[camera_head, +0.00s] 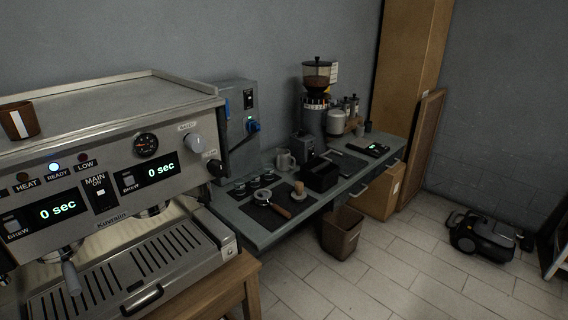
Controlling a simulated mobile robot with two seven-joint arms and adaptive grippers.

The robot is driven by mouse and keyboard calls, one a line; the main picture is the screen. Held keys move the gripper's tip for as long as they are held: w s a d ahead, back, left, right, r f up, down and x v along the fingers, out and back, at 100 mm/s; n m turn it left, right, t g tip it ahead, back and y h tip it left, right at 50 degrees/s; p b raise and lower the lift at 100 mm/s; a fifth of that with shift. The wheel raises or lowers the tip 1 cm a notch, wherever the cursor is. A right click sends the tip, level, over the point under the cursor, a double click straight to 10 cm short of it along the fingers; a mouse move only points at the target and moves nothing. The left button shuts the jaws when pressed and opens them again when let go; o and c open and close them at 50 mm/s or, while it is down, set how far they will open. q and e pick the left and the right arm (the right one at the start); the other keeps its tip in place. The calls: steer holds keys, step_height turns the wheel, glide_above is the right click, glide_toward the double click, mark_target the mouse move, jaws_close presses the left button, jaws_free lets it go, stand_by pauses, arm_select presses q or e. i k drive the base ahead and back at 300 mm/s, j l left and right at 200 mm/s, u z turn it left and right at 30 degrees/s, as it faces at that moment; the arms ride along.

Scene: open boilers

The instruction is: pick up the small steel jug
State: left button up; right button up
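A small pale grey vessel with a handle (286,162) stands upright on the long grey counter (262,235), close to the wall. It looks like a small jug, but it is too small in view to tell whether it is steel. A larger pale rounded pot (336,122) stands farther back beside the grinder. A tiny grey cup (368,126) stands to the right of that pot. Neither of my grippers is in view.
A large espresso machine (110,230) fills the left side. On the counter are a coffee grinder (315,110), a black box (320,175), a portafilter (273,203) on a dark mat and a black scale (374,149). A brown bin (342,232) and a vacuum cleaner (483,237) stand on open tiled floor.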

mark_target(284, 157)
steer(key=i+l+z, duration=0.1)
steer(key=i+z, duration=0.15)
steer(key=z, duration=0.2)
steer(key=i+z, duration=0.3)
steer(key=z, duration=0.15)
steer(key=i+l, duration=0.15)
steer(key=i, duration=0.25)
steer(key=i+l, duration=0.15)
steer(key=i, duration=0.25)
steer(key=u, duration=0.05)
